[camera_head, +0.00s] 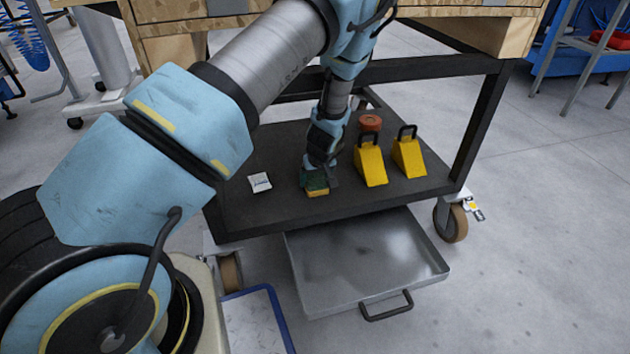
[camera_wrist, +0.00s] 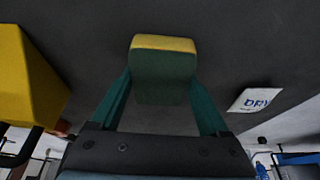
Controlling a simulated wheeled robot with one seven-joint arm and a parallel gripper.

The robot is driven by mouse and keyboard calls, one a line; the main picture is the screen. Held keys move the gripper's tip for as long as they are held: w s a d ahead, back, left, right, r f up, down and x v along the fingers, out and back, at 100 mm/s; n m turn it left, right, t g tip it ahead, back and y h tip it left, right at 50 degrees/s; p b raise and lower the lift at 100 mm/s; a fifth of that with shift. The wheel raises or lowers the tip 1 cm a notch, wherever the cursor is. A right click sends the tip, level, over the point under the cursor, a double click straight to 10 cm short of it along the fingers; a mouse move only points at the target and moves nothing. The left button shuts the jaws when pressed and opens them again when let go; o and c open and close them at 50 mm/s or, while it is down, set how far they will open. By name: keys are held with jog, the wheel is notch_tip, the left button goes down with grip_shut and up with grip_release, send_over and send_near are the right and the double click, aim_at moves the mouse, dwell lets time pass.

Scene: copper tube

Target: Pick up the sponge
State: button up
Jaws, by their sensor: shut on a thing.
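The sponge (camera_head: 317,191), yellow with a dark green side, is at the front of the cart's lower shelf (camera_head: 265,215). It also shows in the wrist view (camera_wrist: 163,70), between the two green fingers. My gripper (camera_head: 317,180) points down over the sponge and is shut on it; in the wrist view my gripper (camera_wrist: 163,92) has one finger on each side of it. I cannot tell whether the sponge touches the shelf or is slightly above it.
Two yellow wedges (camera_head: 370,165) (camera_head: 408,157) with black handles stand right of my gripper, with a reddish round object (camera_head: 370,122) behind. A white packet (camera_head: 260,182) lies to the left. A metal drawer (camera_head: 365,260) sticks out below. The cart's frame (camera_head: 480,130) stands at the right.

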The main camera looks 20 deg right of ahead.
aim_at(314, 175)
notch_tip(314, 175, up, 4)
jog(key=shift+r+p, duration=0.1)
jog(key=shift+p, duration=0.85)
jog(key=s+a+p, duration=0.2)
jog(key=s+p, duration=0.1)
jog(key=s, duration=1.5)
jog(key=shift+p, duration=0.3)
jog(key=o, duration=0.9)
jog(key=c, duration=0.7)
jog(key=shift+o, duration=0.2)
jog(key=shift+f, duration=0.2)
